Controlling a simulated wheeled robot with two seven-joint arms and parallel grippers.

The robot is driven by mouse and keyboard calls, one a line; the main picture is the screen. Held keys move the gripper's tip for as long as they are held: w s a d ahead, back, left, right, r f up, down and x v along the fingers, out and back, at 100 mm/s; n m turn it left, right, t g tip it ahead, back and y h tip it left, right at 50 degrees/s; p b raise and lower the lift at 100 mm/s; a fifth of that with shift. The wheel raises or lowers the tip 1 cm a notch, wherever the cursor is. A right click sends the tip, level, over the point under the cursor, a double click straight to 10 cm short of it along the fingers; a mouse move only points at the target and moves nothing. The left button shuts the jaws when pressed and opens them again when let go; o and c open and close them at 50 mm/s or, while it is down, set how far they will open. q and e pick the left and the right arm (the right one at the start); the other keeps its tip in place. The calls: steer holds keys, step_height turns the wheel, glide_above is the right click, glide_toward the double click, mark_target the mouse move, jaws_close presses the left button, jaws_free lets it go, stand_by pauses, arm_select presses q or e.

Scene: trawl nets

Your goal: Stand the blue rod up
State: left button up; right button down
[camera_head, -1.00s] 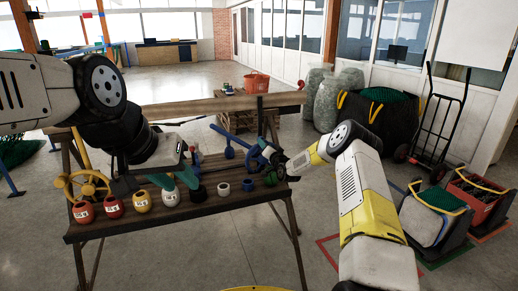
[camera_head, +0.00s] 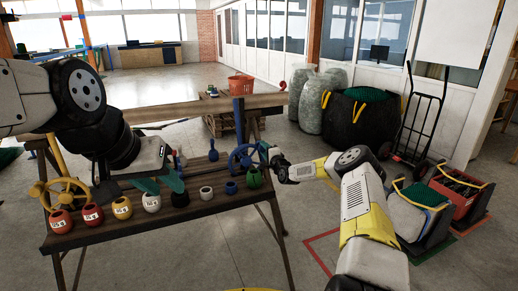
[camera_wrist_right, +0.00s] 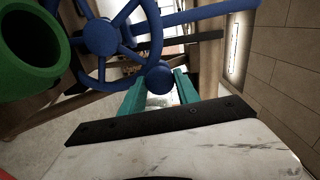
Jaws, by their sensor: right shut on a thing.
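The blue rod (camera_head: 238,118) rises nearly upright behind the blue handwheel (camera_head: 241,158) at the bench's right end. The blue handwheel (camera_wrist_right: 100,37) also shows in the right wrist view, with a blue rod (camera_wrist_right: 205,17) running to the right from behind it. My right gripper (camera_head: 272,160) is at the wheel's right side. In the right wrist view its teal fingers (camera_wrist_right: 159,86) are shut on a round blue knob (camera_wrist_right: 158,77) at the wheel's rim. My left gripper (camera_head: 158,184) hangs over the bench, its teal fingers apart and empty.
Numbered pots, including a red one (camera_head: 61,221) and a white one (camera_head: 151,201), line the bench's front edge. A green pot (camera_head: 254,178) sits close below my right gripper. A yellow handwheel (camera_head: 66,192) stands at the left. A blue peg (camera_head: 213,150) stands behind.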

steer(key=shift+d+f+m, duration=0.4)
steer(key=shift+m, duration=0.1)
steer(key=c, duration=0.9)
jaws_free()
steer(key=v, duration=0.7)
steer(key=shift+s, duration=0.3)
steer(key=shift+r, duration=0.1)
